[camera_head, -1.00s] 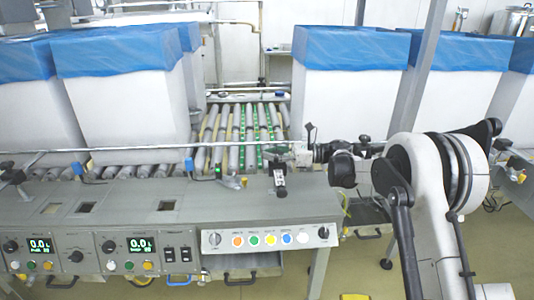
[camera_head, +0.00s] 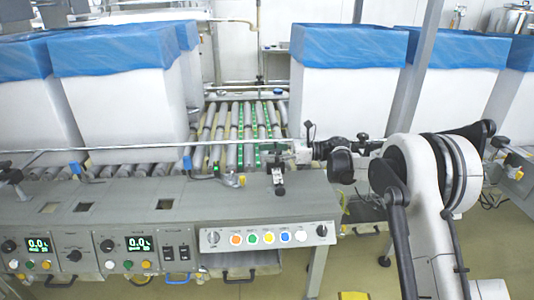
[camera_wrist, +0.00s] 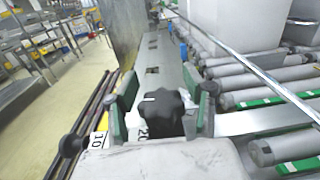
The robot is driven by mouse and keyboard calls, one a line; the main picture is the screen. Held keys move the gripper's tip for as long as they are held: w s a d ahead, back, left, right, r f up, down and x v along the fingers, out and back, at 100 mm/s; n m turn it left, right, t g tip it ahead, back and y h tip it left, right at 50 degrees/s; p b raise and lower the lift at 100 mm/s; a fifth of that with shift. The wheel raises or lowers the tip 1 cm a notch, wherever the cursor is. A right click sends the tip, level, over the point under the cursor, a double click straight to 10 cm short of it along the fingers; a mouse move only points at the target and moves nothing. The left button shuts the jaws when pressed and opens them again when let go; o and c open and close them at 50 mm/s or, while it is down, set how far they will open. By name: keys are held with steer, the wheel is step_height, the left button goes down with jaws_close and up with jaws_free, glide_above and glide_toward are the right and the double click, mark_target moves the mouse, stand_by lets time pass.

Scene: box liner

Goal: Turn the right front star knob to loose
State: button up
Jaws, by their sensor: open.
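In the wrist view a black star knob (camera_wrist: 160,110) with a white mark on its top stands in the lower middle. A white scale label showing 20 lies just below it. My gripper (camera_wrist: 163,94) is open, with one green-padded finger to the left of the knob and one to the right. The knob stands between the fingers, and I cannot tell whether either touches it. In the head view my gripper (camera_head: 302,152) is small at the back edge of the console, and the star knob cannot be made out clearly there.
A grey console (camera_head: 120,200) with displays and coloured buttons runs along the front. A metal rail (camera_wrist: 262,78) and rollers (camera_wrist: 258,97) lie to the right in the wrist view. White boxes with blue liners (camera_head: 348,100) stand behind. Floor at right is open.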

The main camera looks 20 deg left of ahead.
steer(key=v, duration=1.2)
